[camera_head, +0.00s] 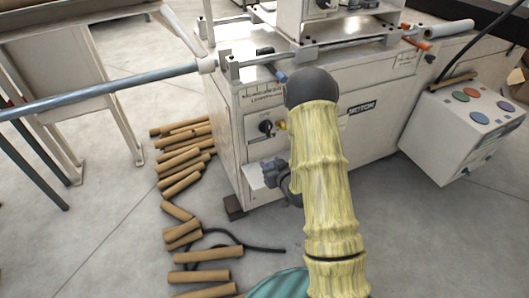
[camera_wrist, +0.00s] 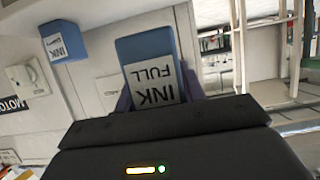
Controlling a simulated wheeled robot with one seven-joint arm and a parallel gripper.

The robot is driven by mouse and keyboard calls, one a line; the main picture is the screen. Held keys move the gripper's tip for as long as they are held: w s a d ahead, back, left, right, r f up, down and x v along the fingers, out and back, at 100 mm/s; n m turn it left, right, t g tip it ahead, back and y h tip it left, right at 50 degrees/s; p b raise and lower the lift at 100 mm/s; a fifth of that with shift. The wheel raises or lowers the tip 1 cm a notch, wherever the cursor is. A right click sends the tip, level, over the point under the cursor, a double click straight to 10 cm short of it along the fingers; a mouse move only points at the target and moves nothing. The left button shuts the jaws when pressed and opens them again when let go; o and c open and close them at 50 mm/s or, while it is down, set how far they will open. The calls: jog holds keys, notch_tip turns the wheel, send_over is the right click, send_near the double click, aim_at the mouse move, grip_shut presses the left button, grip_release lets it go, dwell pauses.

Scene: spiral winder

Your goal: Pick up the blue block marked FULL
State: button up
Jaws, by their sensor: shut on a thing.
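The blue block (camera_wrist: 147,46) with a white label reading INK FULL, upside down in the picture, is at the upper middle of the wrist view. My gripper (camera_wrist: 157,93) is shut on it, with dark fingers at its two sides. In the head view my gripper (camera_head: 272,172) is by a small white ledge on the front of the white machine, low and partly behind my yellow-sleeved arm. I cannot make out the held block there. A second blue block (camera_wrist: 63,31), labelled INK, stands apart at the upper left of the wrist view.
The white winder machine (camera_head: 375,128) stands close ahead of the arm. Several brown cardboard tubes (camera_head: 205,255) lie on the floor to the left, with a black cable. A control box (camera_head: 465,125) with coloured buttons is at right.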

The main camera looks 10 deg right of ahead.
jog(key=s+d+p, duration=0.2)
jog(key=s+p, duration=0.4)
jog(key=s, duration=0.5)
jog(key=shift+s+d+p, duration=0.15)
jog(key=shift+s+p, duration=0.15)
jog(key=shift+p, duration=0.05)
